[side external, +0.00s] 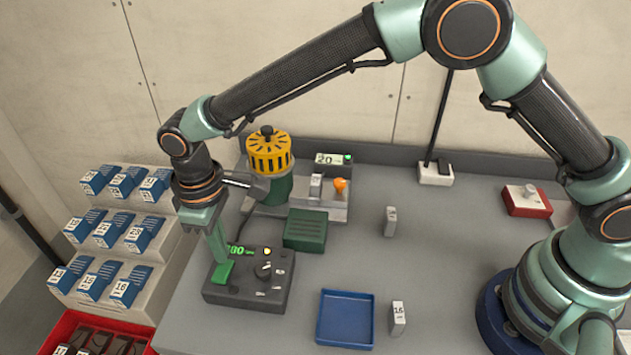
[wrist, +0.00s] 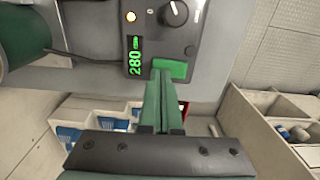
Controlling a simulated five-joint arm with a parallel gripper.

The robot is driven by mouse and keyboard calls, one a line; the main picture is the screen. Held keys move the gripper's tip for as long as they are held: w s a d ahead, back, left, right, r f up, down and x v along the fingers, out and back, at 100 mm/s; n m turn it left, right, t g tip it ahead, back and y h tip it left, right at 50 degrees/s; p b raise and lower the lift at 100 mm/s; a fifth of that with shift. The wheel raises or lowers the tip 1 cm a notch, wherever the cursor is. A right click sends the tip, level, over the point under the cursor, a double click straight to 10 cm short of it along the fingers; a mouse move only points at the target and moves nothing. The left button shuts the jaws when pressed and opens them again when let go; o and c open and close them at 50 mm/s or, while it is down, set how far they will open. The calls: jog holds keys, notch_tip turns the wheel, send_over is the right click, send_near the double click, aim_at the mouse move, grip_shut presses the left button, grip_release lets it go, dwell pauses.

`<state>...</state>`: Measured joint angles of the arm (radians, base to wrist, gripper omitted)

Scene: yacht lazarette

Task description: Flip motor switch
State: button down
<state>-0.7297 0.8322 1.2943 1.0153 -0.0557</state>
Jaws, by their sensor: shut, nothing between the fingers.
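The dark control box (side external: 248,292) stands at the left of the bench, with a green display and a lit amber lamp. In the wrist view the display (wrist: 134,63) reads 280, beside a round knob (wrist: 174,13). A bright green switch (wrist: 172,68) sits at the box's edge; it also shows in the side view (side external: 222,273). My gripper (wrist: 160,72) is shut and empty, its fingertips right at the switch and covering part of it. I cannot tell whether they touch. The motor (side external: 268,155), with a yellow slotted top, stands behind the box.
A dark green block (side external: 305,230) lies close right of the box. A blue tray (side external: 345,318) and small labelled blocks (side external: 398,318) are farther right. Stepped racks of blue boxes (side external: 115,232) and a red crate (side external: 92,318) line the left. The bench middle is mostly clear.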

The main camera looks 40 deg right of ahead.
jog(key=shift+r, duration=2.75)
jog(key=d+r+m+t+y, duration=0.1)
jog(key=d+r+m, duration=0.1)
jog(key=d+r, duration=0.55)
jog(key=d+r+m+t, duration=0.15)
jog(key=d+r, duration=0.35)
jog(key=d, duration=0.6)
jog(key=s+d+m+t, duration=0.1)
jog(key=s+d+m, duration=0.1)
jog(key=s+d, duration=0.3)
jog(key=s+d+m+t+h, duration=0.1)
jog(key=s+d, duration=0.4)
jog(key=d, duration=0.6)
jog(key=shift+m+t, duration=0.55)
jog(key=shift+m, duration=0.7)
